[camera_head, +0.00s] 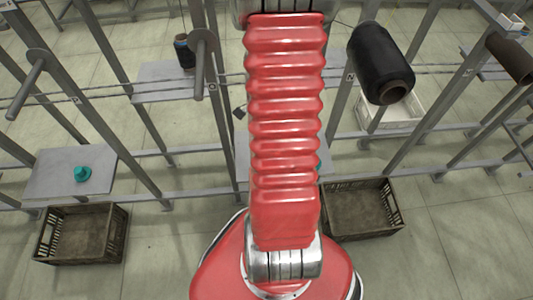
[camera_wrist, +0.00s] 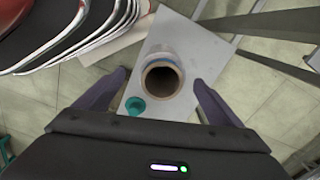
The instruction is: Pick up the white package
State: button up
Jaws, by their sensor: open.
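In the wrist view, the white package (camera_wrist: 162,54) stands on a pale grey plate (camera_wrist: 204,45), seen from above. It shows a brown tube with a dark hollow centre and a thin whitish and bluish outer edge. My gripper (camera_wrist: 159,78) is open, with one dark finger to each side of the package and visible gaps between. Whether the fingers are down at its height I cannot tell. In the head view my red arm hides the package and gripper.
A small teal piece (camera_wrist: 135,106) lies beside the package, close to the left finger. In the head view, a black spool (camera_head: 381,62) hangs on the grey rack at right. Brown crates (camera_head: 82,252) and (camera_head: 362,228) stand on the floor among rack posts.

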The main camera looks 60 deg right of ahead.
jog(key=shift+f, duration=2.3)
jog(key=shift+w+d+f, duration=0.1)
jog(key=shift+f, duration=1.2)
jog(key=shift+w+d+f, duration=0.1)
jog(key=shift+f, duration=1.2)
jog(key=c, duration=1.3)
jog(key=shift+r, duration=0.2)
notch_tip(320, 180, up, 18)
jog(key=shift+s+f, duration=0.1)
jog(key=shift+f, duration=0.05)
